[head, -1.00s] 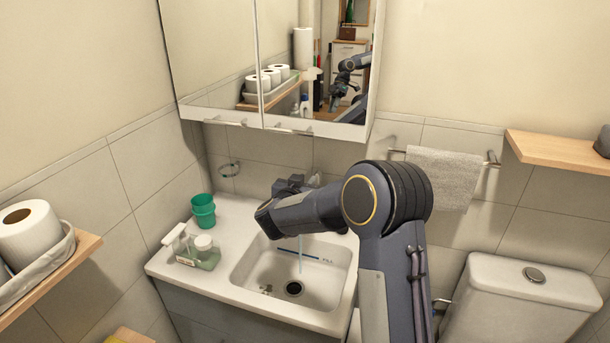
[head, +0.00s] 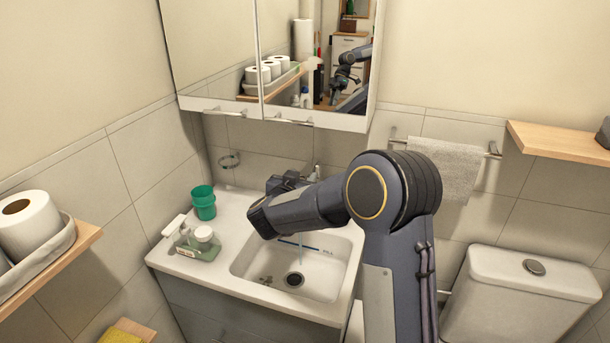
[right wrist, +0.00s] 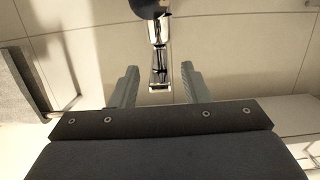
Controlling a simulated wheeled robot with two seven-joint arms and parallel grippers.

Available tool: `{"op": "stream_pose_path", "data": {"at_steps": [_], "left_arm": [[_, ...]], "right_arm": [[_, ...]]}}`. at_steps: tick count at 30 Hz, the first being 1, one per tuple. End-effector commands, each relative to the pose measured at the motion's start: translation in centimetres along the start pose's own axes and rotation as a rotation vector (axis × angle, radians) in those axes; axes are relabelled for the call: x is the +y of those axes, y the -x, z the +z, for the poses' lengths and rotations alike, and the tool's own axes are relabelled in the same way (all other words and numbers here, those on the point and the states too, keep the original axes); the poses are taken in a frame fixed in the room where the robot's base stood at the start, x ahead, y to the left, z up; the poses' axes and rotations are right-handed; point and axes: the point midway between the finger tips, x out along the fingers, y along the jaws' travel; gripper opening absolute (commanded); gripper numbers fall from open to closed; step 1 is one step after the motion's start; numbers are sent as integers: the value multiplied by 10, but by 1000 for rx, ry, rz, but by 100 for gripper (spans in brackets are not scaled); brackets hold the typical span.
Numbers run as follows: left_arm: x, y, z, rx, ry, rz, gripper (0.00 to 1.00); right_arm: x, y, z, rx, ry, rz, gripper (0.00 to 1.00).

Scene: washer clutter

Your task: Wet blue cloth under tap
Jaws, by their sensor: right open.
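No blue cloth shows in either view. The white sink (head: 318,285) has a dark drain, and a thin stream of water (head: 300,248) falls into it. The tap is mostly hidden behind my right arm in the head view; a bit of chrome (head: 315,173) shows behind it. My right gripper (head: 288,183) is above the back of the basin, partly hidden by its own arm. In the right wrist view its fingers (right wrist: 160,86) are apart and empty, with the chrome tap (right wrist: 158,34) in line with the gap; contact cannot be told. My left gripper is not in view.
A green cup (head: 203,203) and a soap bottle (head: 200,245) stand on the counter left of the basin. A mirror cabinet (head: 215,60) hangs above. A grey towel (head: 445,168) hangs on a rail at right. A yellow item (head: 128,332) lies at the lower left.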

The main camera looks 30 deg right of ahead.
Motion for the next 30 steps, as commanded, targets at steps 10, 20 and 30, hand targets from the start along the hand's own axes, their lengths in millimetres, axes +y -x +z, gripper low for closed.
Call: {"op": "stream_pose_path", "data": {"at_steps": [10,20,30], "left_arm": [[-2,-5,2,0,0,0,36],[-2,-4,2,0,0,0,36],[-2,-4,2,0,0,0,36]], "right_arm": [[0,43,0,0,0,0,42],[0,44,0,0,0,0,42],[-1,47,-12,-16,-51,-89,42]]}}
